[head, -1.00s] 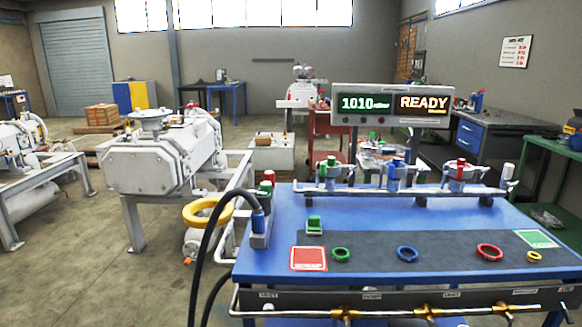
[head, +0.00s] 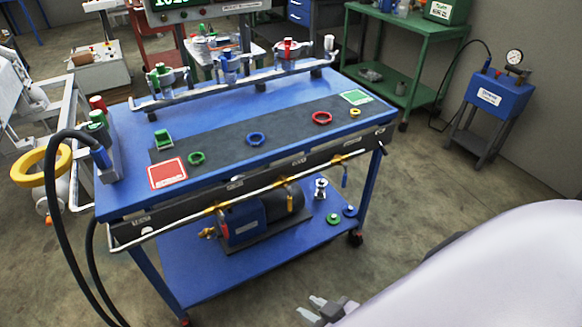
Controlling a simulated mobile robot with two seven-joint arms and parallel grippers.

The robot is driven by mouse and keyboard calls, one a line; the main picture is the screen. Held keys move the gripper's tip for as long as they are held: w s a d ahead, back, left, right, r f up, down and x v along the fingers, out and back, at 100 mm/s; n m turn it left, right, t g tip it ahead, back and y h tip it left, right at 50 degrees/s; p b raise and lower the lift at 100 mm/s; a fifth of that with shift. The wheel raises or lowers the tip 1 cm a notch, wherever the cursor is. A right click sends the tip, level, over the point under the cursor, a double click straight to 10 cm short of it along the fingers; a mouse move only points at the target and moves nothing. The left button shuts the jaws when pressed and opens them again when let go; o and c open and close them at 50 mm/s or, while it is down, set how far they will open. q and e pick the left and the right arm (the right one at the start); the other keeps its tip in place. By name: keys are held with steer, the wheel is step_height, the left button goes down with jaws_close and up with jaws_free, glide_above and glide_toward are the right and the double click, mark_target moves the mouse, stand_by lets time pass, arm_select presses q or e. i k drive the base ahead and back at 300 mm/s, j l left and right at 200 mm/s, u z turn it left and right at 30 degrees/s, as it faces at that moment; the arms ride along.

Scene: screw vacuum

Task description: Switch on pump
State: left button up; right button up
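A vacuum pump (head: 262,212) with a blue and dark body lies on the lower shelf of the blue cart (head: 235,85). A control box at the cart's left end carries a green button (head: 97,117) and a red button (head: 97,103); a thick black cable plugs in beside them. My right gripper (head: 312,308) shows at the bottom edge, in front of the cart and well apart from it. Its two fingertips stand apart with nothing visible between them. My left gripper is out of view.
Three valves (head: 230,66) stand on a rail at the cart's back. Coloured rings, a red card (head: 167,173) and a green card (head: 356,97) lie on the dark mat. A yellow handwheel (head: 41,168) is at left. A blue gauge box (head: 497,95) stands at right. The floor in front is clear.

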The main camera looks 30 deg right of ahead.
mark_target(383, 150)
steer(key=z, duration=1.7)
steer(key=i+j+z, duration=0.1)
steer(key=i+j, duration=0.5)
steer(key=i, duration=0.15)
